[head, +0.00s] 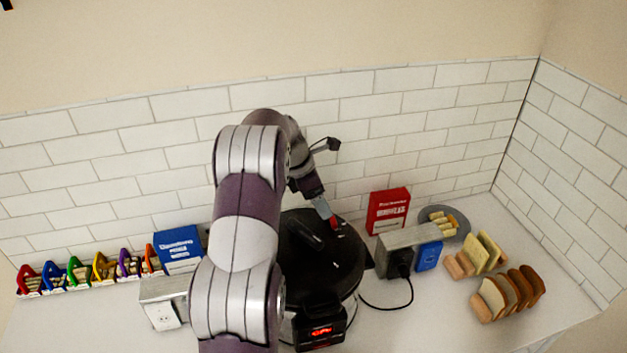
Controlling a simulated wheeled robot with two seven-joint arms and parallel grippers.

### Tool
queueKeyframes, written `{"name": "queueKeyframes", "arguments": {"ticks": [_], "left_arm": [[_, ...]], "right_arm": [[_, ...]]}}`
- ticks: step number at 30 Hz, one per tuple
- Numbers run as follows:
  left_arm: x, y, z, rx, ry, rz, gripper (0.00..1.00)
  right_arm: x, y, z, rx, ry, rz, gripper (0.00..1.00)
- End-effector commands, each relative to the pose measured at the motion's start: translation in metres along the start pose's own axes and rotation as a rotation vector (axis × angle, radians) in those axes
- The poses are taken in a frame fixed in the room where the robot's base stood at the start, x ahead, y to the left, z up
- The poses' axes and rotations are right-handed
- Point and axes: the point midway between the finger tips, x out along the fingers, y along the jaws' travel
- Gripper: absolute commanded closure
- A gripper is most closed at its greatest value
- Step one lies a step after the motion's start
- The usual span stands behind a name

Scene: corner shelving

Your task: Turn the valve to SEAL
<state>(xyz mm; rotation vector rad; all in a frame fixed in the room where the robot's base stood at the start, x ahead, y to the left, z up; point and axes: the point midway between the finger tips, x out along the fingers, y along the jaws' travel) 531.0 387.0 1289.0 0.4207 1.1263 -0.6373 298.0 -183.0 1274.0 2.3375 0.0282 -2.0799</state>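A round cooker with a black lid (343,264) stands on the counter, with a glowing red display (321,331) on its front. A small red piece (335,224), which looks like the valve, sits at the back right of the lid. Any SEAL marking is too small to read. One arm comes in from the bottom, left of centre, and I take it as my left. Its gripper (327,212) points down at the red piece, at or just above it. The fingers are too small to show whether they are open or touching it. My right gripper is out of view.
A black cord (388,307) runs from the cooker to an outlet on a grey box (410,238). A red box (388,210), a small blue box (428,256), a plate (460,233) and bread slices (500,292) stand right. A blue box (180,249) and coloured holders (77,271) stand left.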

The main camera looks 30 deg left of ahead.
Motion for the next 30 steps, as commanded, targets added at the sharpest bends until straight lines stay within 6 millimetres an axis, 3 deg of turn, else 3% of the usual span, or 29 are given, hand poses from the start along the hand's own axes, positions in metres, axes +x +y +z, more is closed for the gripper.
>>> {"name": "queueKeyframes", "arguments": {"ticks": [1,3,5,12,30], "left_arm": [[-0.029,0.0,0.005,-0.003,0.001,-0.001,0.26],[-0.047,-0.001,0.004,-0.003,0.001,-0.002,0.26],[-0.043,-0.001,0.001,-0.002,0.002,-0.004,0.26],[-0.054,-0.002,-0.001,0.0,0.001,-0.003,0.26],[-0.054,-0.007,0.002,0.041,0.009,-0.002,0.26]], "right_arm": [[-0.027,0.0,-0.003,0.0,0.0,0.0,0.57],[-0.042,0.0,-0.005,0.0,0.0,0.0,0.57],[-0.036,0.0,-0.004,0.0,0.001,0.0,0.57],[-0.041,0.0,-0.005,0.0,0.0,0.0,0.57],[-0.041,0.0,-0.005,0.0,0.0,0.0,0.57]]}}
